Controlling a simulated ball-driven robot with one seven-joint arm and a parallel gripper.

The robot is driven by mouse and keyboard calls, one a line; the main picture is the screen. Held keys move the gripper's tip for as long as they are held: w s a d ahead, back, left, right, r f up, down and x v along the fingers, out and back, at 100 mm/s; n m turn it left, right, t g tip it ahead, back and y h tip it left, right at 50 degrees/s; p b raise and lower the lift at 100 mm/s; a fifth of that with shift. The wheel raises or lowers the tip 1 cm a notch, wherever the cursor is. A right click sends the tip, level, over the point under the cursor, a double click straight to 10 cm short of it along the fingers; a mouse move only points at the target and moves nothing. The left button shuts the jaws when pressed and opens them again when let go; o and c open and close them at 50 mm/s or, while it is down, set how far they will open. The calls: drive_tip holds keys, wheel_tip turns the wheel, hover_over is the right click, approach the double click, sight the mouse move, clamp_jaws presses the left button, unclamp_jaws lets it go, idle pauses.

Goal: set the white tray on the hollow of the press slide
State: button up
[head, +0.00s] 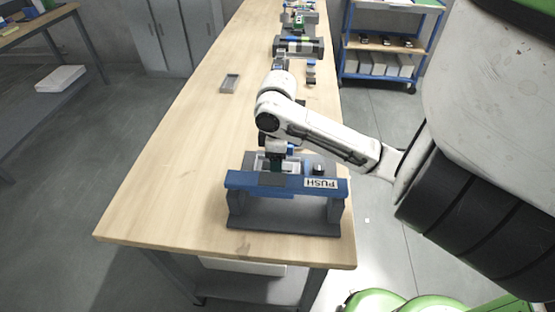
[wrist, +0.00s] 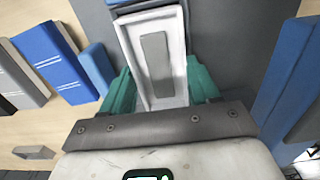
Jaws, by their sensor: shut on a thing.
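The white tray (wrist: 181,48) lies between the teal fingers of my gripper (wrist: 163,88), which is shut on it in the wrist view. A grey rectangular piece (wrist: 156,62) shows inside the tray. The press (head: 283,214), with a blue front bar (head: 245,180) marked PUSH, stands at the near end of the bench. In the head view my gripper (head: 277,160) and the tray (head: 261,163) are just behind that bar, over the press. A dark grey surface (wrist: 230,35) shows under and around the tray. The hollow is hidden, and I cannot tell whether the tray touches the slide.
A small grey tray (head: 230,83) lies farther back on the wooden bench (head: 175,150). Several fixtures line the bench's far right. The bench's left side is clear. A blue cart (head: 385,45) stands behind.

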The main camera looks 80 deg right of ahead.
drive_tip(key=shift+f, duration=0.25)
drive_tip(key=o, duration=1.3)
drive_tip(key=shift+r, duration=0.1)
drive_tip(key=shift+r+p, duration=2.8)
drive_tip(key=shift+r, duration=0.7)
